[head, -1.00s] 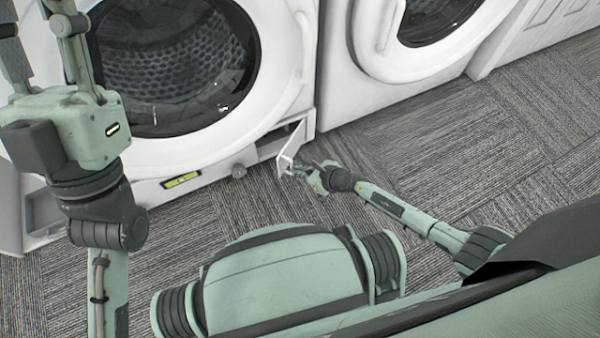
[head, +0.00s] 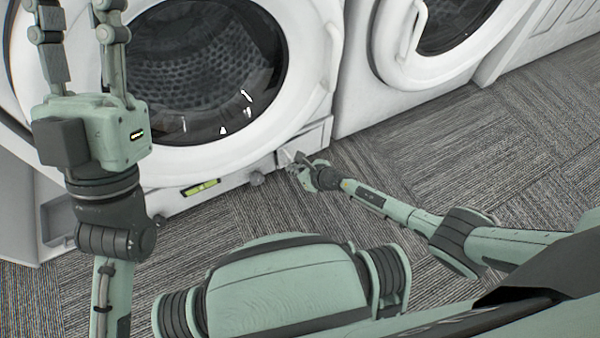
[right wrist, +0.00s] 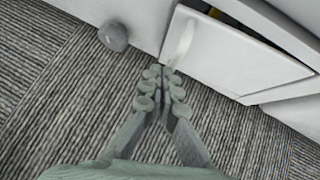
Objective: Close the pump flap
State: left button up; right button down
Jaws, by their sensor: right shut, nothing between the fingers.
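The pump flap (head: 312,139) is a small white panel low on the front of the left washing machine (head: 327,88). In the right wrist view the flap (right wrist: 238,58) stands slightly ajar, with a dark gap along its upper edge and a bit of yellow inside. My right gripper (head: 289,161) is low at the flap's left end. In the right wrist view its shut, empty fingertips (right wrist: 163,76) are at the flap's lower left corner, by a pale raised tab; I cannot tell if they touch. My left gripper (head: 78,22) is raised at the upper left, fingers apart and empty.
A yellow-green level (head: 201,187) is on the machine's base. A second white machine (head: 362,85) stands to the right. The carpet in front is clear.

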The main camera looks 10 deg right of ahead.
jog(key=shift+w+a, duration=0.7)
jog(key=shift+w, duration=0.15)
